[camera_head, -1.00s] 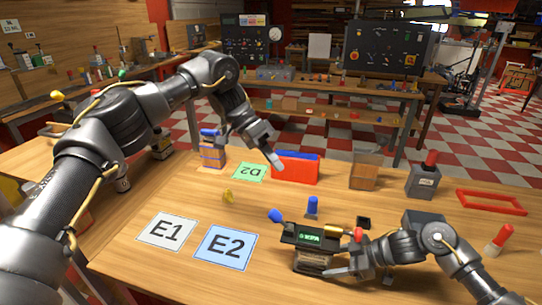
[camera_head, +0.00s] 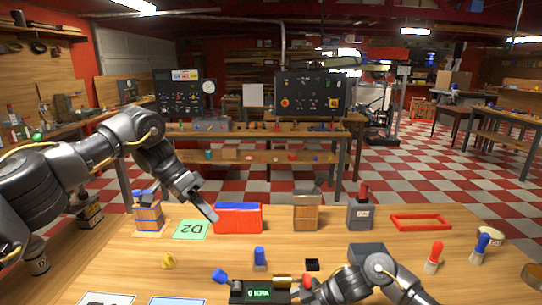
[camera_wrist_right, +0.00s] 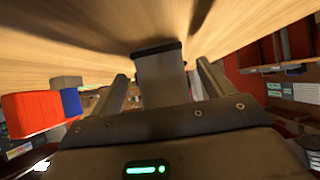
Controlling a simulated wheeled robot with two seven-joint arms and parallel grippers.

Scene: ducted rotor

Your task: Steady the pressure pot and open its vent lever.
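The pressure pot (camera_head: 240,294) is at the bottom edge of the head view, with a dark top and a green display that seems to read 0 KPA. A blue-tipped lever (camera_head: 220,276) sticks out at its left; a brass-coloured cylinder is at its back. Its lower body is out of frame. My right arm reaches the pot's right side. In the right wrist view my right gripper (camera_wrist_right: 162,85) has its fingers apart, with a grey, dark-ended piece between them and gaps on both sides; I cannot tell what it is. My left gripper (camera_head: 210,213) hangs before the red box, away from the pot; its finger gap is unclear.
The red and blue box (camera_head: 238,219), a wooden box (camera_head: 306,213), a grey block with a red handle (camera_head: 360,214) and a red frame (camera_head: 420,222) stand at the back. A blue peg (camera_head: 260,258) stands behind the pot. A yellow piece (camera_head: 168,261) lies left. The table's middle is fairly clear.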

